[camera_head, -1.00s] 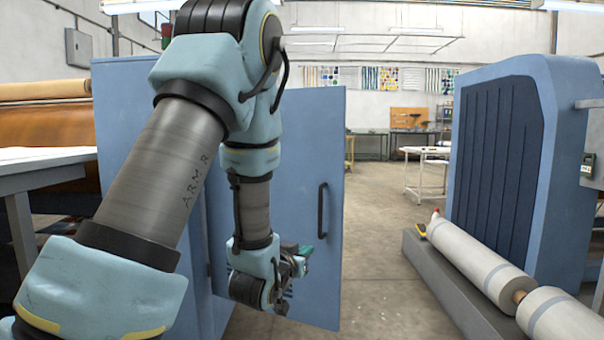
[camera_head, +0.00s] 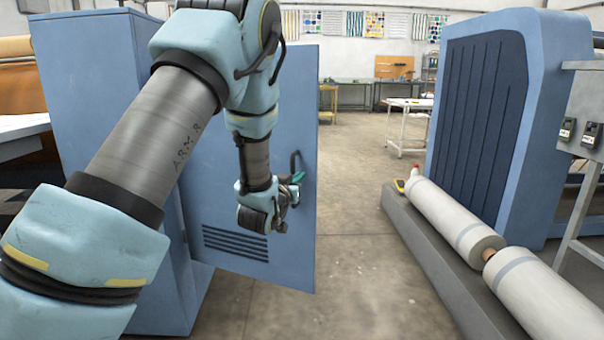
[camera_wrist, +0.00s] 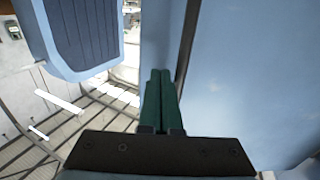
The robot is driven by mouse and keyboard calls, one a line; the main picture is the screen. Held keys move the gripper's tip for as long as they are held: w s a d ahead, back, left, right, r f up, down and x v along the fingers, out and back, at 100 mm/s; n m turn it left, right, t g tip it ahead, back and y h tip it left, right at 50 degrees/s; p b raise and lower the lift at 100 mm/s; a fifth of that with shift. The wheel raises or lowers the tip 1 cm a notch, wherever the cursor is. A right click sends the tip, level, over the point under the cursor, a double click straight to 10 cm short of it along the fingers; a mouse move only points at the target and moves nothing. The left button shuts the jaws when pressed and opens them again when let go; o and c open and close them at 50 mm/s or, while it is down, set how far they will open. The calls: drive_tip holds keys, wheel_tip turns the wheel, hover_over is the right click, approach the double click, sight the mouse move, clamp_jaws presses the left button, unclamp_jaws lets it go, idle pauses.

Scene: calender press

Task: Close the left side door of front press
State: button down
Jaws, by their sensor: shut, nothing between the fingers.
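The door (camera_head: 250,215) is a flat blue panel with a louvred vent, standing open from the blue press cabinet (camera_head: 95,100) on the left. Its dark bar handle (camera_head: 294,163) is near its free edge. My gripper (camera_head: 297,178) is in front of the door by the lower part of the handle, which it partly hides. In the wrist view, the green fingers (camera_wrist: 159,88) are shut together and empty. A dark upright bar (camera_wrist: 187,45), apparently the handle, runs just right of the fingertips against the blue door (camera_wrist: 245,70). Whether they touch is unclear.
A second blue machine (camera_head: 520,130) with a dark ribbed panel stands on the right. Pale rollers (camera_head: 455,215) lie on a grey base (camera_head: 415,240) before it. Open concrete floor (camera_head: 350,200) lies between the door and that base. Work tables stand at the back.

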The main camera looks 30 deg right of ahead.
sight(306, 170)
drive_tip(key=shift+x, duration=1.5)
